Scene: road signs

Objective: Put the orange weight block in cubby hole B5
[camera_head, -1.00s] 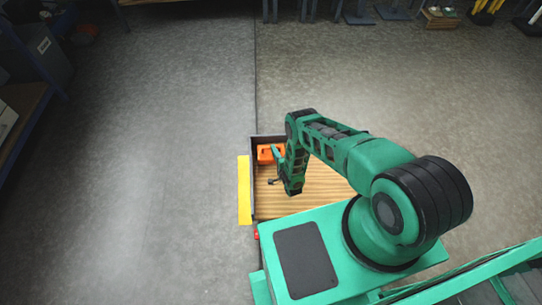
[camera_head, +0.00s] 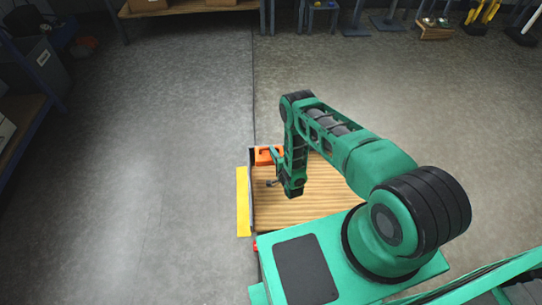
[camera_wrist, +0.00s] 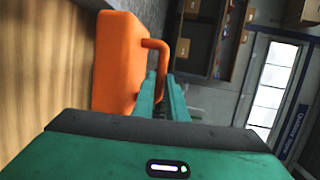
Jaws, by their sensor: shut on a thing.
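The orange weight block (camera_head: 265,154) is at the far left corner of the wooden-floored tray (camera_head: 318,202) in the head view. In the wrist view the block (camera_wrist: 120,62) fills the upper left, with a bent orange handle (camera_wrist: 156,44) on its right side. My gripper (camera_wrist: 161,84) is shut on the handle. In the head view my gripper (camera_head: 275,156) is just right of the block and partly hidden by my arm. I cannot tell how far the block is above the tray. No cubby hole marked B5 can be made out.
A yellow strip (camera_head: 243,202) runs along the tray's left side. A shelf with boxes (camera_head: 190,7) stands at the far top, and a dark shelf (camera_head: 30,110) at the left. Open floor lies between. The wrist view shows shelving (camera_wrist: 213,38) and a bright door (camera_wrist: 272,85).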

